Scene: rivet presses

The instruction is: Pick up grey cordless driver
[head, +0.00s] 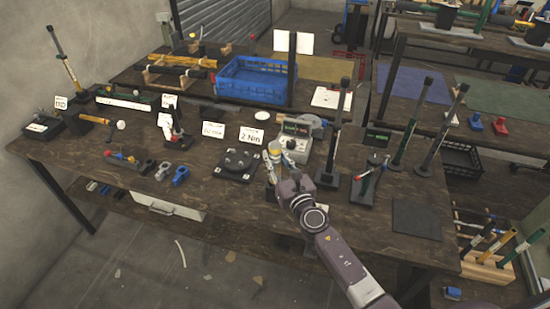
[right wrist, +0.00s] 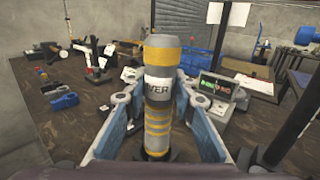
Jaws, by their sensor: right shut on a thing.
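The grey cordless driver (right wrist: 158,85) stands upright in the middle of the right wrist view. It is a grey cylinder with yellow bands and a white label ending in "VER". My right gripper (right wrist: 160,108) is shut on it, with one blue-grey finger on each side. In the head view my right gripper (head: 274,164) is over the middle of the workbench, and only a small yellow-and-grey part of the driver (head: 275,152) shows. Whether its lower end touches the bench cannot be told. My left gripper is not in view.
A grey device with a green display (head: 295,145) stands just behind my right gripper. A black round fixture (head: 240,160) and a "2 Nm" card (head: 250,137) are to the left. A tall black post (head: 333,140) stands close on the right. A dark mat (head: 417,218) lies bare farther right.

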